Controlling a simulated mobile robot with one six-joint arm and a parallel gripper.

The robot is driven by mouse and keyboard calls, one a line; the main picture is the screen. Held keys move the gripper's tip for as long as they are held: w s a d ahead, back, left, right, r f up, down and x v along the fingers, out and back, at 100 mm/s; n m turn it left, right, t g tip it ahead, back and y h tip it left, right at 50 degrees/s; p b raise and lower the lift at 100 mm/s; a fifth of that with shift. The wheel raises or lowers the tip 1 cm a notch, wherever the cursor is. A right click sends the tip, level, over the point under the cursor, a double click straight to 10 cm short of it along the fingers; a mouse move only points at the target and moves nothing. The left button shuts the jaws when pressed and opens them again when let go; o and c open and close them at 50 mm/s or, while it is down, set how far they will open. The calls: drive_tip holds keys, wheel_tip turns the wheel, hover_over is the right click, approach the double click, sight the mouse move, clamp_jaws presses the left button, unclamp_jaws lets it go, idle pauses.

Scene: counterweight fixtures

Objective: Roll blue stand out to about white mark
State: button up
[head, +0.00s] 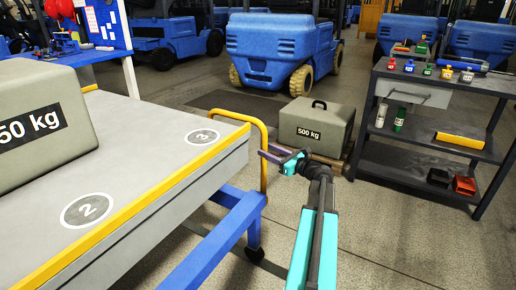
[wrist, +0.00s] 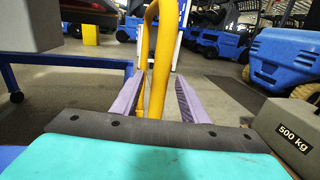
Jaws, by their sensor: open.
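The blue stand (head: 232,222) is a blue frame on a caster, partly under the grey platform. Its yellow handle (head: 263,150) is a tall loop rising past the platform's right end. My gripper (head: 274,157) is beside the handle, with its purple fingers open. In the wrist view, the yellow handle (wrist: 158,62) stands upright between the open fingers of my gripper (wrist: 159,88), with gaps at its sides. I cannot clearly make out a white mark on the floor; white rings marked 2 (head: 87,210) and 3 (head: 202,137) are on the platform.
The grey platform (head: 150,130) with a yellow edge carries a 50 kg weight (head: 40,115) at left. A 500 kg weight (head: 316,122) sits low beyond my gripper. A dark shelf cart (head: 440,152) stands at right. The front right floor is clear; blue forklifts (head: 280,50) stand behind.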

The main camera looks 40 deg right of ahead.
drive_tip(key=w+b, duration=0.1)
drive_tip(key=w, duration=0.6)
drive_tip(key=shift+a, duration=0.15)
clamp_jaws()
drive_tip(key=shift+w, duration=0.15)
